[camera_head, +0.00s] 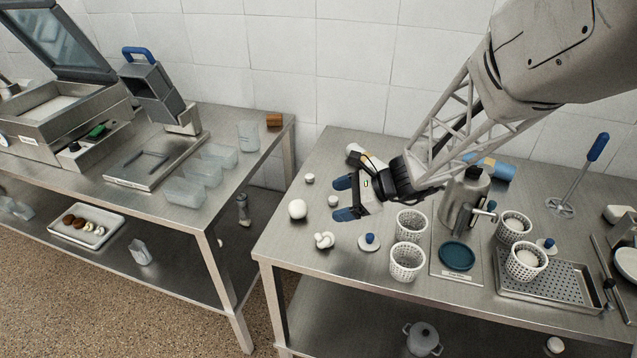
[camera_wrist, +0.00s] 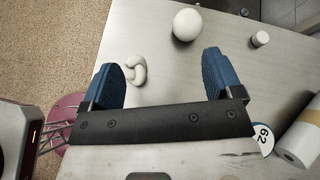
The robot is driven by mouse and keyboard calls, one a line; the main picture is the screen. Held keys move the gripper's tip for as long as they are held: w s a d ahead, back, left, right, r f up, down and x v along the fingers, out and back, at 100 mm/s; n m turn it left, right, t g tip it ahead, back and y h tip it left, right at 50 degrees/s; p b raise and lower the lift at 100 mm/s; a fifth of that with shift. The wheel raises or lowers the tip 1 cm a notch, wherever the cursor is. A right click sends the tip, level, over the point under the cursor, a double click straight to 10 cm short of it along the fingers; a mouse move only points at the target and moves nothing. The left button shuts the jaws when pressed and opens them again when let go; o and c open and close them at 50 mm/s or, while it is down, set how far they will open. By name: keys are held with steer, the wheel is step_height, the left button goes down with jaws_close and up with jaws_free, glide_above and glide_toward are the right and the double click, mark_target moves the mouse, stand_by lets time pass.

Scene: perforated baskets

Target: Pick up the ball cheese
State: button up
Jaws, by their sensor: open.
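The ball cheese, a smooth white ball (camera_head: 297,209), sits on the left part of the steel table in the head view. In the wrist view the ball (camera_wrist: 187,25) is near the top, beyond the fingertips and between their lines. My gripper (camera_head: 344,199) is open with blue fingers, to the right of the ball and apart from it.
Small white cylinders (camera_head: 309,178) (camera_head: 333,201) stand near the ball. A blue-knobbed white lid (camera_head: 369,242) and perforated baskets (camera_head: 407,262) stand to the right. The steel table's left edge (camera_head: 290,190) is close to the ball. Another table (camera_head: 220,188) stands across a gap.

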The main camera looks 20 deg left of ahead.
mark_target(304, 205)
steer(key=w+a+f+m, duration=0.1)
steer(key=a+f, duration=0.1)
steer(key=w+a+f+m+y, duration=0.1)
steer(key=a+f, duration=0.1)
steer(key=w+a+f+m, duration=0.1)
steer(key=w+f, duration=0.1)
steer(key=shift+a+m+t+y, duration=0.3)
steer(key=shift+a+t+y, duration=0.1)
steer(key=shift+s+a, duration=0.1)
steer(key=shift+x, duration=1.2)
steer(key=shift+x, duration=2.55)
steer(key=shift+f, duration=0.1)
steer(key=shift+c, duration=0.4)
steer(key=c, duration=0.9)
